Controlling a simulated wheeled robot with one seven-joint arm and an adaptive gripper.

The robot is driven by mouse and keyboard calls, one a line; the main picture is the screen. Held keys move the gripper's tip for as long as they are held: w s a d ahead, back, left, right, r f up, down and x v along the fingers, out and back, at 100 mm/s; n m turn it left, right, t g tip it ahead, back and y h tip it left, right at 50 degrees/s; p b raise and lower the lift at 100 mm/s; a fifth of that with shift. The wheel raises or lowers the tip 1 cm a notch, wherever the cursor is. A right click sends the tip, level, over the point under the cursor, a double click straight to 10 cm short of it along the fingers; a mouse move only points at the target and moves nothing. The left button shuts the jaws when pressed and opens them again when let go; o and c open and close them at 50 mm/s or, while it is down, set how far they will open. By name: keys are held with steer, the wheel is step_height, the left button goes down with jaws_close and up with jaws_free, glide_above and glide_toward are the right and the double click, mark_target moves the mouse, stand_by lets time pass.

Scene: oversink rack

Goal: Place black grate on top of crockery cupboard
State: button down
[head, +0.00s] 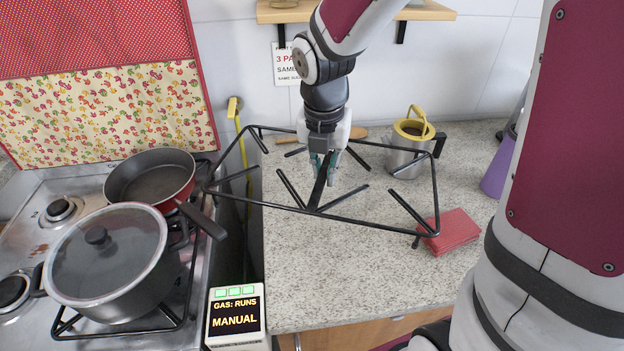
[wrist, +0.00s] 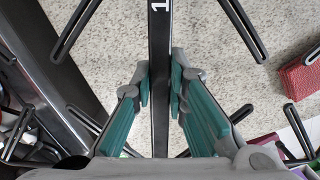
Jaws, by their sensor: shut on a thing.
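The black grate (head: 372,217) is a wire frame with several bars. In the head view it spans from above the stove's right edge across the granite counter. My gripper (head: 325,172) points down and is shut on a middle bar of the grate. In the wrist view the fingers of my gripper (wrist: 162,95) press on both sides of a flat black bar (wrist: 160,40) marked "1". The grate appears to be held above the counter; the exact gap is hard to tell. I cannot identify the crockery cupboard in these views.
The stove (head: 22,262) holds a lidded pot (head: 105,262) and a red pan (head: 150,180). A metal jug (head: 405,150), red cloth (head: 455,231) and purple object (head: 498,165) are on the counter (head: 345,280). A wooden shelf (head: 430,12) is on the wall. A gas display (head: 235,315) stands in front.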

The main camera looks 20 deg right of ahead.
steer(key=shift+f+b, duration=0.75)
steer(key=shift+f, duration=3)
steer(key=shift+f, duration=0.1)
steer(key=c, duration=1.6)
jaws_free()
